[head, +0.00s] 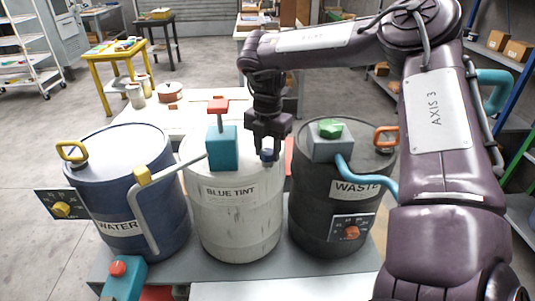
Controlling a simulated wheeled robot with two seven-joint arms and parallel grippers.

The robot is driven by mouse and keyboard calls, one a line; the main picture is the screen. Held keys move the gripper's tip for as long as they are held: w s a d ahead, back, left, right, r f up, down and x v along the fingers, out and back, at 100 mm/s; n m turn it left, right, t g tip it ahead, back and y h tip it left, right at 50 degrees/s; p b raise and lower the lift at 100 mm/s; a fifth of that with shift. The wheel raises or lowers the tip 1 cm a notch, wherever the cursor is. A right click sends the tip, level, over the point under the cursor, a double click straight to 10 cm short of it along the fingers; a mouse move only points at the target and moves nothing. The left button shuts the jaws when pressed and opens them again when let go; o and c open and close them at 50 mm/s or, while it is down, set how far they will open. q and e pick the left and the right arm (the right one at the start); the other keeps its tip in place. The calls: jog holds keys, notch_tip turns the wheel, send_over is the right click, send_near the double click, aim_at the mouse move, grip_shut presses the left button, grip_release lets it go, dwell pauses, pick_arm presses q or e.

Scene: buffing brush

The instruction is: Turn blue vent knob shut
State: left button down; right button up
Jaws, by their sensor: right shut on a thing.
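The blue vent knob (267,155) shows as a small dark blue piece with a pale part on it, at the right of the top of the white drum labelled BLUE TINT (240,215). My right gripper (268,142) reaches down over it from above and is shut on it. The gripper hides much of the knob, so I cannot tell how far it is turned. My left gripper is not in view.
A teal block with a red handle (222,145) stands close left of my right gripper. A blue WATER drum (125,190) is at the left, a black WASTE drum (320,200) with a green knob (330,127) at the right. A pale table (190,112) stands behind.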

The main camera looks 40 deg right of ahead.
jog(key=m+b, duration=0.1)
jog(key=m, duration=0.1)
jog(key=shift+m, duration=0.4)
jog(key=m+b, duration=0.2)
jog(key=m, duration=0.2)
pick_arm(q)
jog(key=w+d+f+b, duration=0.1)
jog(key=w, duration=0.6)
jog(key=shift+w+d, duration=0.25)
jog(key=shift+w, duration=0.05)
pick_arm(e)
jog(key=shift+m, duration=2.4)
jog(key=shift+r, duration=0.1)
jog(key=o, duration=1)
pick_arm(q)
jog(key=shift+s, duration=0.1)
